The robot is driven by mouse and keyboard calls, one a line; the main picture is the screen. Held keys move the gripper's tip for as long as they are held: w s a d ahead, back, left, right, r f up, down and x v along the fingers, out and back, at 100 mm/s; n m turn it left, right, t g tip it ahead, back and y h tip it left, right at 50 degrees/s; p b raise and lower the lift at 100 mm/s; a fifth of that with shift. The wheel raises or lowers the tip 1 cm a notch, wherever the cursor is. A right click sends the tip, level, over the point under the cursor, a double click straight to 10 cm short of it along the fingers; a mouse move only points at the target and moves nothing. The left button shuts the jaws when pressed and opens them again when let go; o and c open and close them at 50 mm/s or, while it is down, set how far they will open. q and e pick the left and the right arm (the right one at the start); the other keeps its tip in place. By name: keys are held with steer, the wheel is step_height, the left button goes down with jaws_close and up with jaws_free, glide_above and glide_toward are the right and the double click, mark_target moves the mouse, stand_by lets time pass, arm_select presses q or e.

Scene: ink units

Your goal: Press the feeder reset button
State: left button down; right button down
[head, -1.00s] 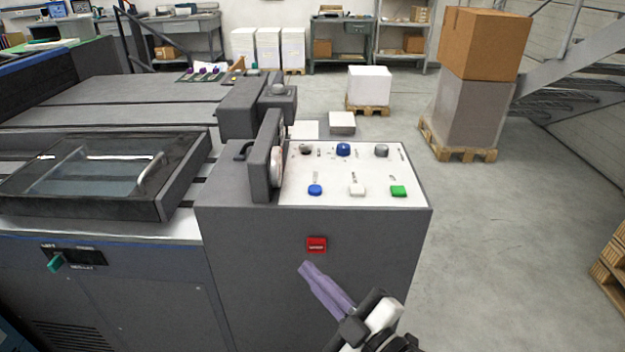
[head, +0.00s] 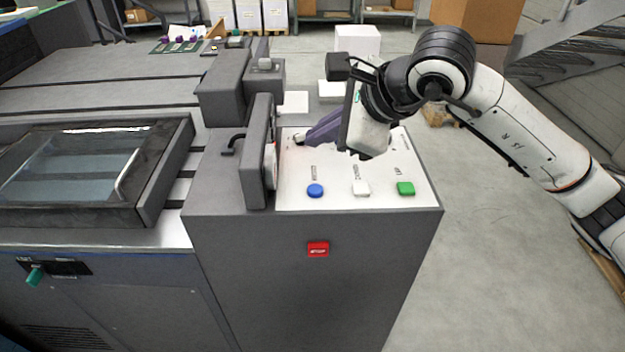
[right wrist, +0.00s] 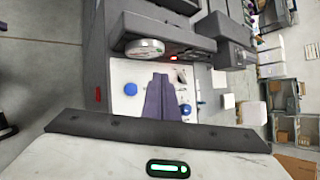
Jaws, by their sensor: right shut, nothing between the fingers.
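The white control panel (head: 330,197) on the grey console carries a front row of a blue button (head: 315,190), a white button (head: 360,188) and a green button (head: 405,188). Their labels are too small to read. My right gripper (head: 309,138) reaches over the panel from the right, its purple fingers shut and empty, tips near the back left knob. It hides most of the back row. In the right wrist view the shut fingers (right wrist: 161,78) point between the front blue button (right wrist: 131,89) and the back blue button (right wrist: 186,109). My left gripper is out of view.
A grey upright housing (head: 258,155) borders the panel on its left. A red button (head: 318,249) sits on the console's front face. A machine with a glass-covered tray (head: 65,178) lies further left. The floor to the right is mostly clear.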

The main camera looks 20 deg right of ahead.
mark_target(320, 192)
steer(key=shift+d+r, duration=0.15)
steer(key=shift+d, duration=0.05)
steer(key=shift+w, duration=0.1)
